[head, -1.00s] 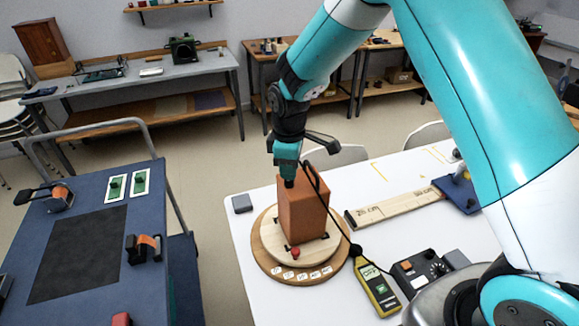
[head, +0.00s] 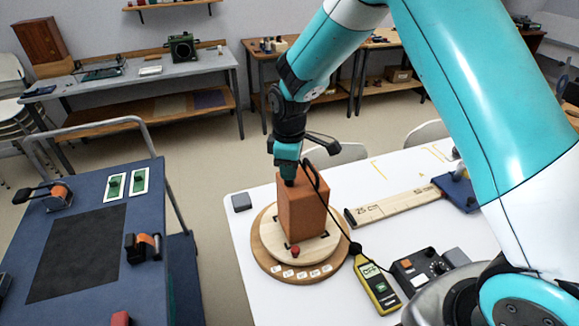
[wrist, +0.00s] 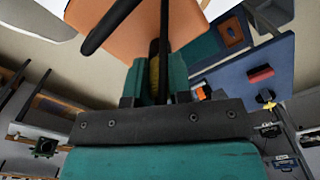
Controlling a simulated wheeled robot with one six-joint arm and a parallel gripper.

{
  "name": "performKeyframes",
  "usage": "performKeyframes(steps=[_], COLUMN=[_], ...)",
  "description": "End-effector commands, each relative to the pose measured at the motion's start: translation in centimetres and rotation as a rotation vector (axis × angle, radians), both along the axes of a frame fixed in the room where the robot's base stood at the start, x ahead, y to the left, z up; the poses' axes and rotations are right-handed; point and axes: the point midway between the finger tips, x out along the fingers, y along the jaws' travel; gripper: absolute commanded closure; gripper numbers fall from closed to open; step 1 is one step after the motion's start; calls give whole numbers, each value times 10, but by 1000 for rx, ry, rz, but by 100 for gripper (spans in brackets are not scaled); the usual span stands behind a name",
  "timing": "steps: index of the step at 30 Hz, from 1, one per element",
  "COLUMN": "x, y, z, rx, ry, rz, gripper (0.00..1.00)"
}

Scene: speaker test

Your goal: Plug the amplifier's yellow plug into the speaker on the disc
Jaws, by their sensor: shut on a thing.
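The orange-brown speaker (head: 303,212) stands upright on the pale top of the wooden disc (head: 262,262). A dark handle arches over its top. My gripper (head: 289,180) is at the speaker's upper back-left side, partly hidden behind it. In the wrist view my gripper (wrist: 155,88) is shut on a yellowish plug (wrist: 154,72), with a black cable rising from it close to the speaker (wrist: 135,28). Whether the plug sits in a socket cannot be seen. The amplifier (head: 422,268), a dark box with knobs, is at the right; a black cable runs from near it towards the speaker.
A yellow meter (head: 377,290) lies between disc and amplifier. A red knob (head: 295,250) and white labels are on the disc's front. A wooden ruler (head: 392,207) lies behind right, a grey block (head: 241,203) at left. A blue cart (head: 140,200) stands left.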

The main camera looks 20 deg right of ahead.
Motion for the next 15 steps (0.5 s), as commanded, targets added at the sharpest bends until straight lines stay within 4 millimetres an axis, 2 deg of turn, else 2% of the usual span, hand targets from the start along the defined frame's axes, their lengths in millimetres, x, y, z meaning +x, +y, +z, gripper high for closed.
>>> performKeyframes(steps=[12,13,15], x=[0,0,0], y=[0,0,0], z=[-3,-3,-3], rx=[0,0,0], ry=[0,0,0], rz=[0,0,0], gripper=[100,74,58])
